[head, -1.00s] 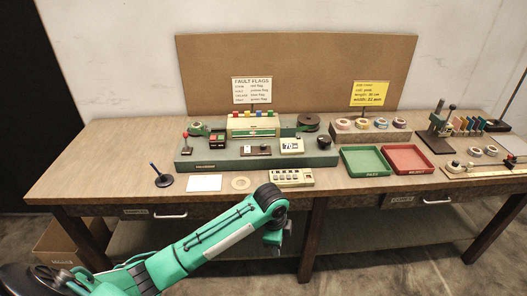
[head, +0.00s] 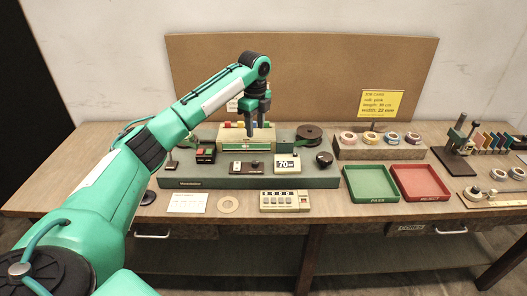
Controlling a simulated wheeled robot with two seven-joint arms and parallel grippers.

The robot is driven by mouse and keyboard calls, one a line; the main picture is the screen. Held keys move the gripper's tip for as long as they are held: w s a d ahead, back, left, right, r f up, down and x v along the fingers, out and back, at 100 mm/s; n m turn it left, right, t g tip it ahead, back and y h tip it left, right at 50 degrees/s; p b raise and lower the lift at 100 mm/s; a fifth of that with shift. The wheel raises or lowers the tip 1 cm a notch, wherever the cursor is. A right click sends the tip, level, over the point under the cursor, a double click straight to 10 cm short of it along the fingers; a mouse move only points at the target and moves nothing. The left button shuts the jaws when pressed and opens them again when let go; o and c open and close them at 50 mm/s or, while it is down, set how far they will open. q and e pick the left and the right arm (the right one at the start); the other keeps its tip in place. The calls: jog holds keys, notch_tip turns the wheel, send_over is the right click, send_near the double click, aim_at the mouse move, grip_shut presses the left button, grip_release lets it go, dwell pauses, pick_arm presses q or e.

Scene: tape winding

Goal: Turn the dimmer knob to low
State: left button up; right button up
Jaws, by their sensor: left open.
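A dark round knob (head: 324,159) sits at the right end of the green machine base (head: 210,183). A small white-topped panel (head: 249,168) with a dark control on it sits left of the display reading 70 (head: 287,164). I cannot tell for sure which of these is the dimmer, nor its setting. My left gripper (head: 249,131) is open and empty. It points down in front of the board, over the cream and green block (head: 248,143) at the back of the machine, left of the dark knob. Its height above the block is unclear. My right gripper is out of view.
A black tape roll (head: 309,135) stands behind the dark knob. A green tray (head: 371,185) and a red tray (head: 421,183) lie to the right. A keypad box (head: 285,201), white card (head: 188,203) and tan ring (head: 229,205) lie in front. My left arm covers the table's left part.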

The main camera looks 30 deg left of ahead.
pick_arm(q)
jog(key=p, duration=0.1)
send_over(255, 162)
notch_tip(255, 162, down, 6)
jog(key=shift+f, duration=0.2)
notch_tip(255, 162, down, 6)
jog(key=shift+r+p, duration=0.15)
jog(key=shift+p, duration=0.3)
jog(key=shift+f, duration=0.5)
jog(key=c, duration=0.9)
grip_shut()
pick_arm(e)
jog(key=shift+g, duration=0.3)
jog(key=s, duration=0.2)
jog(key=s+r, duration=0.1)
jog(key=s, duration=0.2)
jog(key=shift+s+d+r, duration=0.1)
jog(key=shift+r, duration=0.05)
